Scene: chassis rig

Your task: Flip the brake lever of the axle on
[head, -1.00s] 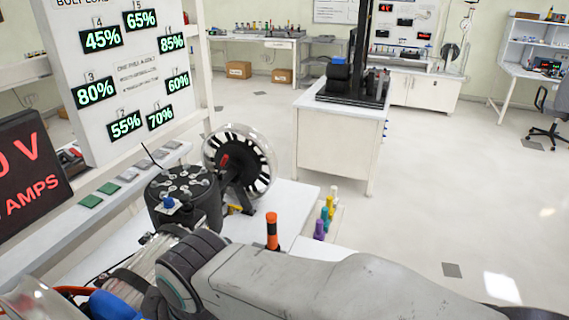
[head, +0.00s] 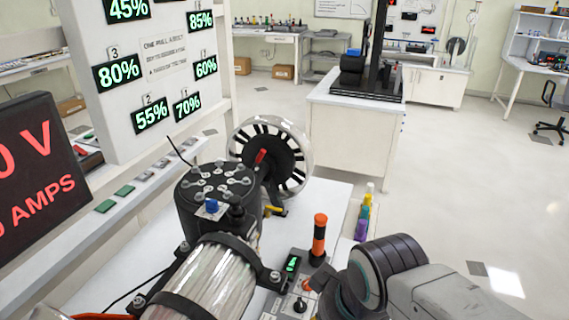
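The axle's spoked black wheel (head: 272,158) with a clear rim stands behind a black drum (head: 218,195) with several bolts on top. A small red lever (head: 261,157) sits at the wheel's hub, tilted; I cannot tell if it is the brake lever. A yellow part (head: 277,211) shows low beside the drum. No gripper fingers show; the wrist runs out at the bottom edge.
A bundled pale cylinder (head: 222,275) with black straps lies in front of the drum. A display board (head: 160,75) and red-lettered screen (head: 40,160) stand left.

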